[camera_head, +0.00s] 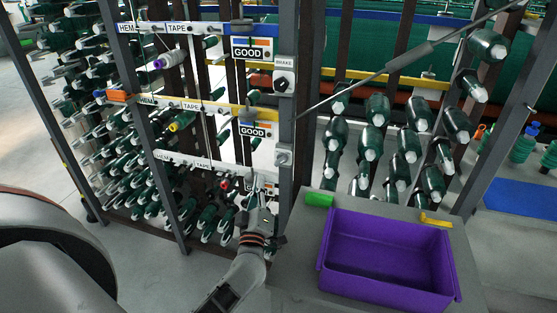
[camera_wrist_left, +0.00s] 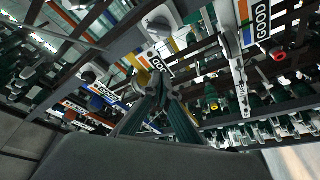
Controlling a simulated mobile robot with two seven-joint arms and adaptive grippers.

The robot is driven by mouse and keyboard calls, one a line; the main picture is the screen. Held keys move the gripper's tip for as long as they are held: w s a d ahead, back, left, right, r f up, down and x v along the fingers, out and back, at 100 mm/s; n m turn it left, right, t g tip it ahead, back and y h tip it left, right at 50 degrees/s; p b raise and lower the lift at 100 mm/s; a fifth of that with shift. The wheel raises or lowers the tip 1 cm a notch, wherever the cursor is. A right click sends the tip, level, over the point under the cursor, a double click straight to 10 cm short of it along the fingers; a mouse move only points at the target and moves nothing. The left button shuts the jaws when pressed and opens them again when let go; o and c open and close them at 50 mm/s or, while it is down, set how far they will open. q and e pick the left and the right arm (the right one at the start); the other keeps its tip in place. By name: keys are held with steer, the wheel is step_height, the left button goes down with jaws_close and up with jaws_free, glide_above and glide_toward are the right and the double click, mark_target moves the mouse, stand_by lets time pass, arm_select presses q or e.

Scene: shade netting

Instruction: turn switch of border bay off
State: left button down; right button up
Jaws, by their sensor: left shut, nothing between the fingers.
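A rack post carries switch boxes. The upper one (camera_head: 284,80), under a small BRAKE label, has a dark round knob. A lower grey box (camera_head: 283,156) sits on the same post. I cannot read the word border on any bay, so I cannot tell which switch is the border bay's. My left gripper (camera_head: 263,183) is shut and empty, pointing up, below the lower box and in front of the bottom row. In the left wrist view its closed fingers (camera_wrist_left: 158,80) point up towards the rack, below a pale box with a grey knob (camera_wrist_left: 160,27). Contact is not visible.
The rack has rows marked HEM and TAPE, GOOD signs (camera_head: 249,49) and many green spools. A grey table (camera_head: 290,283) at right holds a purple bin (camera_head: 388,290), a green cylinder (camera_head: 319,200) and a yellow piece (camera_head: 436,219). A slanted bar (camera_head: 375,77) crosses right of the post.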

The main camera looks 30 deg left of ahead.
mark_target(281, 160)
steer(key=shift+s+f, duration=0.4)
arm_select(q)
steer(key=x, duration=1)
steer(key=d+f+b, duration=0.1)
steer(key=d+f, duration=0.1)
steer(key=shift+w+d+f+b, duration=0.35)
steer(key=shift+w+b, duration=0.05)
arm_select(e)
steer(key=shift+w+f, duration=0.15)
steer(key=shift+f, duration=0.55)
arm_select(q)
steer(key=shift+w+n, duration=0.1)
steer(key=shift+n, duration=0.2)
